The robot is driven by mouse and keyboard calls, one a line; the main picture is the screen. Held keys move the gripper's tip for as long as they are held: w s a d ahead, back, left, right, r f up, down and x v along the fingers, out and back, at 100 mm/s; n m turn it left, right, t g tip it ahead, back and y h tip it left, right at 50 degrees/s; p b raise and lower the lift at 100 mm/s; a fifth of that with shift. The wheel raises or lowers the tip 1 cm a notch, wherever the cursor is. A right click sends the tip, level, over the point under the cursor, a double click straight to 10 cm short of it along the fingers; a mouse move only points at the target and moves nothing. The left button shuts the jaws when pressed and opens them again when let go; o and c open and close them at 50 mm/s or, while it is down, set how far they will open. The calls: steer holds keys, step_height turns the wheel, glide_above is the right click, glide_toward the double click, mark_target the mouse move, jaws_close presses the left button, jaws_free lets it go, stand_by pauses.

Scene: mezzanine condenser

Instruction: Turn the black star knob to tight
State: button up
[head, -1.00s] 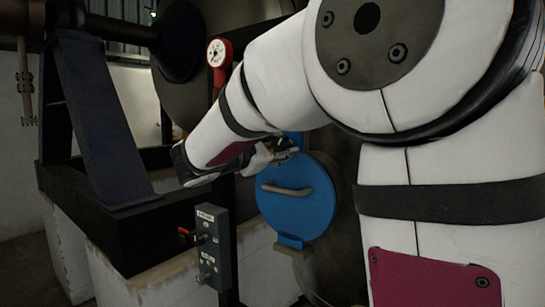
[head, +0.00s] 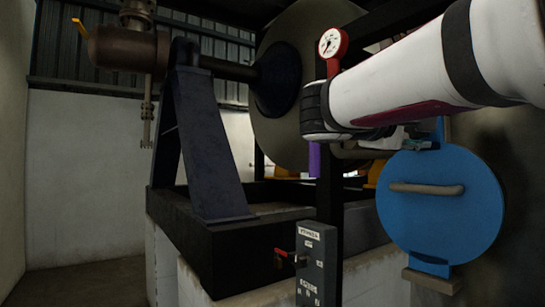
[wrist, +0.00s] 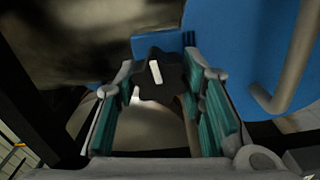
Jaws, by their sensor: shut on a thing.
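The black star knob (wrist: 172,86) sits between my gripper's fingers in the wrist view, with a white mark on its face pointing roughly up the picture and tilted slightly left. My gripper (wrist: 160,82) is shut on the knob, with teal pads on both sides of it. In the head view my gripper (head: 408,143) is at the top edge of a round blue door (head: 440,215). The knob itself cannot be made out there, and my arm hides part of that area.
The blue door has a pale bar handle (head: 427,189), also near the right finger in the wrist view (wrist: 290,70). A red-rimmed gauge (head: 332,43) is above my wrist. A grey control box (head: 316,265) with a red lever stands lower left on a dark post.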

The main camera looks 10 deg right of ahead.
steer(key=m+b, duration=0.1)
steer(key=b, duration=0.1)
steer(key=m+b, duration=0.2)
steer(key=b, duration=0.1)
steer(key=m+b, duration=0.2)
steer(key=b, duration=0.1)
steer(key=shift+f, duration=0.25)
steer(key=m+b, duration=0.4)
steer(key=b, duration=0.1)
steer(key=shift+d+r+m, duration=0.1)
steer(key=shift+r+m, duration=0.05)
steer(key=shift+m, duration=0.25)
steer(key=m+b, duration=0.4)
steer(key=shift+s+r, duration=0.1)
steer(key=shift+s, duration=0.05)
steer(key=m+b, duration=0.2)
steer(key=m, duration=0.3)
steer(key=shift+s+r+b, duration=0.1)
steer(key=shift+b, duration=0.3)
steer(key=shift+m, duration=0.3)
steer(key=o, duration=1.2)
steer(key=shift+c, duration=0.2)
steer(key=shift+r, duration=0.1)
